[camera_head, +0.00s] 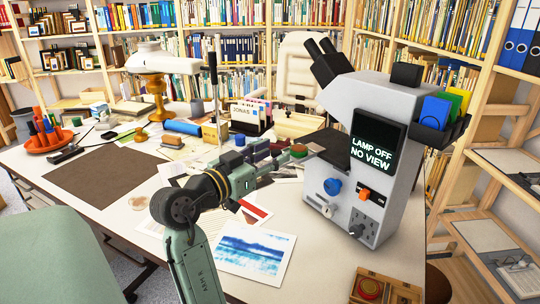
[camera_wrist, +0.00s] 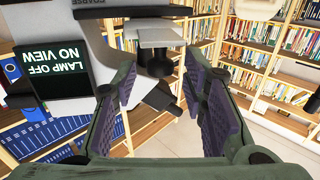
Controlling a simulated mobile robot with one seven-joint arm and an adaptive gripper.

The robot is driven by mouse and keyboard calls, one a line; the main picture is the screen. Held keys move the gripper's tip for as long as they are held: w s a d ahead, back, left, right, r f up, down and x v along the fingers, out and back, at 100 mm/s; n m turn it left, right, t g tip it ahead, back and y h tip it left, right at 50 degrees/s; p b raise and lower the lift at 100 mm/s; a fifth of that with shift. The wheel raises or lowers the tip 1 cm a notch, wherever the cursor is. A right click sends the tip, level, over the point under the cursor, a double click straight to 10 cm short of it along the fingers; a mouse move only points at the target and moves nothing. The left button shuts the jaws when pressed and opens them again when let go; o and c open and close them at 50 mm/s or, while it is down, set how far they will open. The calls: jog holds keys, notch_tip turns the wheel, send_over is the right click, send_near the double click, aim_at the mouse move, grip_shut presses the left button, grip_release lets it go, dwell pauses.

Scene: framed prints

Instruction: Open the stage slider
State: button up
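A grey microscope (camera_head: 398,102) with black eyepieces stands on the table. Its screen (camera_head: 376,146) reads "LAMP OFF NO VIEW"; the screen also shows in the wrist view (camera_wrist: 45,68). A dark stage plate (camera_head: 333,147) juts from its left side. On the base are a blue knob (camera_head: 332,186), an orange slider-like control (camera_head: 366,192) and a small white control (camera_head: 331,213). No label naming the stage slider is readable. My gripper (camera_head: 297,152) is beside the stage, apparently empty. In the wrist view its fingers (camera_wrist: 163,88) are apart, with a pale block (camera_wrist: 155,37) beyond them.
Coloured folders (camera_head: 443,109) sit in a black holder on the microscope's right. A blue print (camera_head: 250,253) lies before it, and a wooden box (camera_head: 386,288) stands at the front edge. A letter holder (camera_head: 250,117) and a lamp (camera_head: 160,62) are farther back.

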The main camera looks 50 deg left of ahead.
jog(key=shift+s, duration=0.1)
jog(key=s+d, duration=0.1)
jog(key=s, duration=1)
jog(key=shift+s, duration=0.4)
